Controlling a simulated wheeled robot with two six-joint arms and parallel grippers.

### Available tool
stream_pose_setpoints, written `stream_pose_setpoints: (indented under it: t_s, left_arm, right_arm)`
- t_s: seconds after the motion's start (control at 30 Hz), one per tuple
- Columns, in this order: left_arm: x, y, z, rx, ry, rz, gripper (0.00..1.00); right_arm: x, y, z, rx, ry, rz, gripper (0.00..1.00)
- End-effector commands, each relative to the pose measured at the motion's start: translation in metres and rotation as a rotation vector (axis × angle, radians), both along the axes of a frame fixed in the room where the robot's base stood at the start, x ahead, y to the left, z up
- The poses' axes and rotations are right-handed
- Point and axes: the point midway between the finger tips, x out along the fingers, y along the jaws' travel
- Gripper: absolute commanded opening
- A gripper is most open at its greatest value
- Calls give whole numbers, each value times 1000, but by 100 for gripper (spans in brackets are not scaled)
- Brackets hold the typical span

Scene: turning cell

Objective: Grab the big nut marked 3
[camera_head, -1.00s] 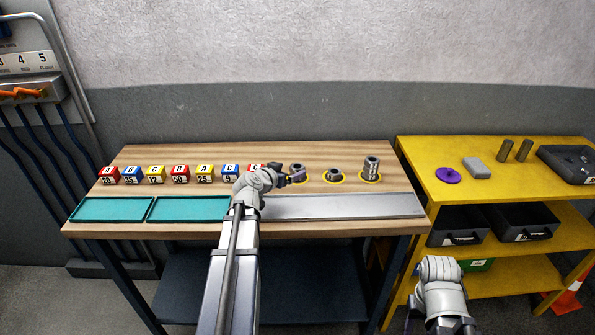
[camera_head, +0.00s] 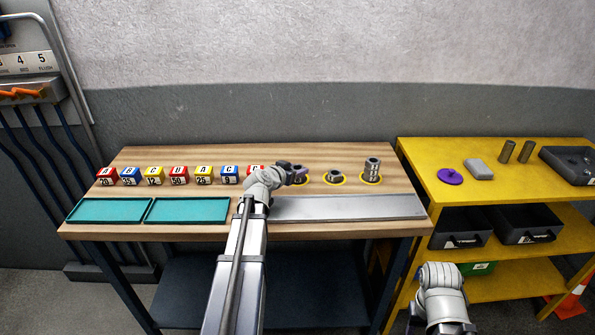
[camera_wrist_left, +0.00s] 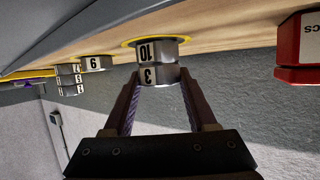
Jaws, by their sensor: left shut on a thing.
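The big nut marked 3 (camera_wrist_left: 159,75) is a grey metal nut on top of another nut marked 10 (camera_wrist_left: 156,51). The lower nut rests within a yellow ring on the bench, and the wrist picture shows this upside down. My left gripper (camera_wrist_left: 160,82) is shut on the nut marked 3, with one finger on each side of it. In the head view my left gripper (camera_head: 297,174) is at the leftmost yellow ring and partly hides this stack.
A single nut (camera_head: 333,176) and a taller stack of nuts (camera_head: 371,169) stand to the right in their own yellow rings. Several lettered coloured blocks (camera_head: 179,175) line up at left. Teal trays (camera_head: 187,210) and a bare grey strip (camera_head: 350,207) lie along the front edge.

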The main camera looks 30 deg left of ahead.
Motion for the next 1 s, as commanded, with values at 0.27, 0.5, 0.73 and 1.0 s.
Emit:
stream_pose_setpoints:
  t_s: [0.27,0.5,0.73,1.0]
  left_arm:
    - [0,0,0,0,0,0,13]
    - [0,0,0,0,0,0,0]
    - [0,0,1,0,0,0,0]
    - [0,0,16,0,0,0,0]
  right_arm:
    - [0,0,0,0,0,0,50]
    - [0,0,0,0,0,0,50]
    - [0,0,1,0,0,0,50]
    - [0,0,16,0,0,0,50]
